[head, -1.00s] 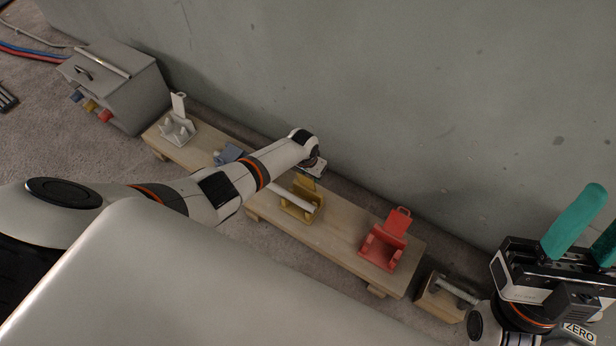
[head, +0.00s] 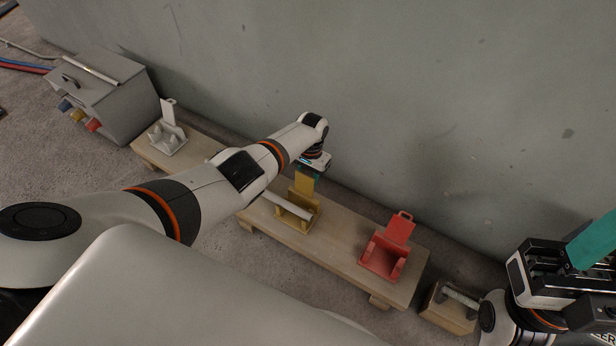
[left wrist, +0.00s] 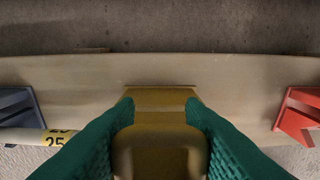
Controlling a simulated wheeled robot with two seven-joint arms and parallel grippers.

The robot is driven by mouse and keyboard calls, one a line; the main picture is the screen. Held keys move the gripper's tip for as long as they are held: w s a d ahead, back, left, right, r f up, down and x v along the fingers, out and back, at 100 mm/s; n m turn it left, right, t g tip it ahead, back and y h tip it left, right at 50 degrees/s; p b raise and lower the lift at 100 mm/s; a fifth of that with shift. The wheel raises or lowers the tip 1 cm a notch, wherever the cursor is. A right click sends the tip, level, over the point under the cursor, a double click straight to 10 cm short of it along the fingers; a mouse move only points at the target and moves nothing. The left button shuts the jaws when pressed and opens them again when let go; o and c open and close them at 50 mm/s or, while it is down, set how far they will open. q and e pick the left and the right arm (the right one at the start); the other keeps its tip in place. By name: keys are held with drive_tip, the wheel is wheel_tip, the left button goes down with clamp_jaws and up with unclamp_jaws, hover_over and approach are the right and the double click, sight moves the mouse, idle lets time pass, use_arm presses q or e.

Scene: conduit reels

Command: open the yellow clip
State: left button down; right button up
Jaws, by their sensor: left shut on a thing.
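The yellow clip (head: 296,212) sits on the wooden board with its flap (head: 304,184) standing up at the wall side. A pale tube (head: 285,204) lies in its cradle. My left gripper (head: 309,171) is above the clip, shut on the top of the flap. In the left wrist view the green fingertips (left wrist: 162,106) press the yellow flap (left wrist: 166,97) from both sides; the cradle beneath is largely hidden. My right gripper (head: 592,243) is at the right edge, away from the clip, with one teal finger showing and the rest cut off.
The wooden board (head: 345,245) runs along the grey wall. A red clip (head: 385,250) stands right of the yellow one, a white clip (head: 168,135) at the far left. A blue clip (left wrist: 18,108) shows in the left wrist view. A grey box (head: 115,105) stands beyond the board's left end.

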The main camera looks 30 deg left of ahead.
use_arm(q)
drive_tip(key=c, duration=0.9)
unclamp_jaws()
drive_tip(key=shift+f, duration=0.1)
